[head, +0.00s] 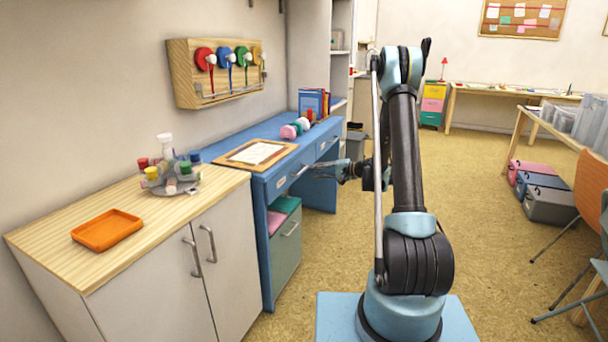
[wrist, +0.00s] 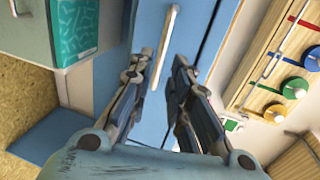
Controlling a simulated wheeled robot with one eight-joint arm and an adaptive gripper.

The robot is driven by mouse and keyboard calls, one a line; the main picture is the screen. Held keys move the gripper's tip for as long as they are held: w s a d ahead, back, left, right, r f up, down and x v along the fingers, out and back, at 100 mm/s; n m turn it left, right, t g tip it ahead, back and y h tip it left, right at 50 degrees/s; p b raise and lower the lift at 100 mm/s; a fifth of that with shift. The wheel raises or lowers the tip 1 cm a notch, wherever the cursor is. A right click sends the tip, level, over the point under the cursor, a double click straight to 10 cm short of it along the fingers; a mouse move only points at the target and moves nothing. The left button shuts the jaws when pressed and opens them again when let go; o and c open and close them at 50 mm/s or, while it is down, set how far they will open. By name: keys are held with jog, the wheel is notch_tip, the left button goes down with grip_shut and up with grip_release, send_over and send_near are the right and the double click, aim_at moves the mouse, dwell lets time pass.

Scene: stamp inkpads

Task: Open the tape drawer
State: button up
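The blue desk (head: 262,190) stands along the left wall with drawers under its top. The nearer drawer has a pale bar handle (head: 300,171) and a small label too small to read. My gripper (head: 318,174) reaches toward that drawer front from the right. In the wrist view, the handle (wrist: 170,32) runs between and beyond the two spread fingertips of my gripper (wrist: 163,60). The fingers are open and not closed on the handle. The drawer front looks flush with the desk.
A white cabinet (head: 170,285) adjoins at left.

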jog(key=x, duration=0.7)
jog(key=shift+w+a, duration=0.1)
jog(key=shift+a, duration=0.25)
jog(key=shift+c, duration=0.5)
